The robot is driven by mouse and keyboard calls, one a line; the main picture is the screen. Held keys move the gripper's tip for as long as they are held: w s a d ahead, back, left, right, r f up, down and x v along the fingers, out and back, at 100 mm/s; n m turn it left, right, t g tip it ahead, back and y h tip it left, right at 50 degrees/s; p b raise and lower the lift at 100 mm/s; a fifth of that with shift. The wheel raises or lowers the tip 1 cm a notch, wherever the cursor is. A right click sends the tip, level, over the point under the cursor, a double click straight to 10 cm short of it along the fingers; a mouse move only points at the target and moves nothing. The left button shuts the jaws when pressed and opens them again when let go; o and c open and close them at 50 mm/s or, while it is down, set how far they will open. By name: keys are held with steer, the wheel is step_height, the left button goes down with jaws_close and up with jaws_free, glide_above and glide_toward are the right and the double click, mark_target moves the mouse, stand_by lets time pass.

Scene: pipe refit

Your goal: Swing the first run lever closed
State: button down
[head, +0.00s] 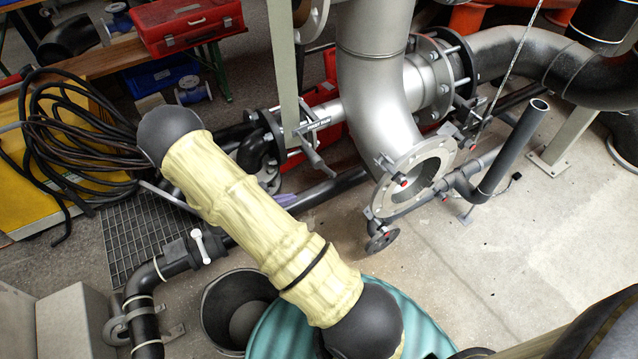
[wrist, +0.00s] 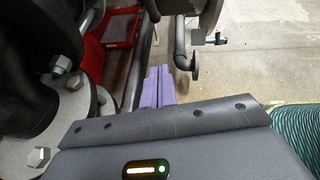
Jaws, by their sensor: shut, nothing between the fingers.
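A black valve (head: 187,252) sits in the dark pipe at the lower left of the head view. Its white lever (head: 200,244) stands across the pipe line. Another dark lever (head: 312,156) hangs by the flanged joint left of the big grey elbow. My gripper's purple fingers (wrist: 159,87) are together and empty in the wrist view, beside a dark pipe (wrist: 136,75). In the head view my forearm hides most of the gripper. Contact between fingers and any lever is not visible.
The big grey elbow (head: 378,110) ends in an open flange (head: 413,178). A black bucket (head: 236,310) and a teal drum (head: 285,335) stand under my arm. A bolted flange (wrist: 97,112) is close on the wrist view's left.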

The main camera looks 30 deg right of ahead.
mark_target(325, 169)
steer(key=d+r+b+x, duration=0.1)
steer(key=r+b+x, duration=0.1)
steer(key=x, duration=1.1)
steer(key=shift+r+b, duration=0.3)
steer(key=shift+b, duration=0.05)
steer(key=shift+w, duration=0.1)
